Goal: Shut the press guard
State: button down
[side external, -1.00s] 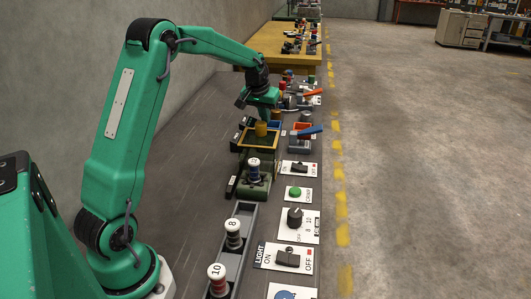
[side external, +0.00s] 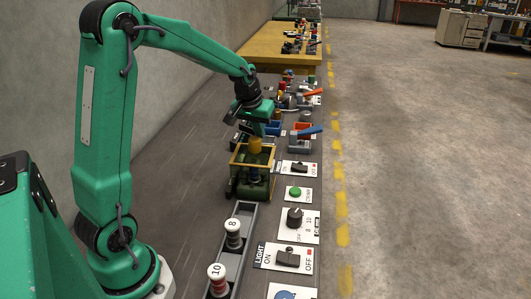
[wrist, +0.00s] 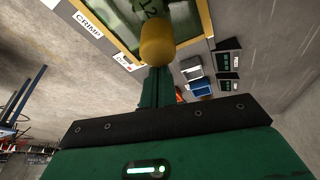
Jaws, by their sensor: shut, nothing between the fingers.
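The press guard (side external: 236,167) is a yellow-edged frame with a clear pane and a yellow knob (side external: 255,145). It sits over the green press base (side external: 248,190), and the spool now stands behind its pane. In the wrist view the knob (wrist: 157,42) and the guard's yellow edge (wrist: 118,45) show near the top, with a spool marked 12 (wrist: 150,8) seen through the pane. My gripper (side external: 259,136) is shut and empty, just beyond the knob. Its fingers (wrist: 158,72) are right at the knob; I cannot tell whether they touch it.
Several bench controls line the right side: a green button (side external: 295,191), a dark knob (side external: 295,217) and a light switch (side external: 287,258). A grey rack (side external: 243,210) with numbered spools stands nearer the camera. The bench left of the press is clear.

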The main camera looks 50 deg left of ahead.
jog(key=shift+s+d+f, duration=0.15)
jog(key=shift+s+f, duration=0.05)
jog(key=shift+f, duration=0.1)
jog(key=shift+w, duration=0.15)
jog(key=shift+w+a, duration=1.2)
jog(key=shift+w, duration=0.6)
jog(key=v, duration=1)
jog(key=shift+w+d+r, duration=0.15)
jog(key=shift+d+r, duration=0.1)
jog(key=shift+r, duration=0.1)
jog(key=s+d+r+m+t, duration=0.1)
jog(key=s+d+r+m, duration=0.2)
jog(key=s+d, duration=0.8)
jog(key=s+d+f+m, duration=0.1)
jog(key=s+d+f, duration=0.1)
jog(key=s, duration=0.4)
jog(key=s+d+f+m+h, duration=0.1)
jog(key=s+d+f+m, duration=0.1)
jog(key=s+d, duration=0.2)
jog(key=shift+s+d+f+t, duration=0.2)
jog(key=shift+s+t, duration=0.2)
jog(key=shift+s, duration=0.8)
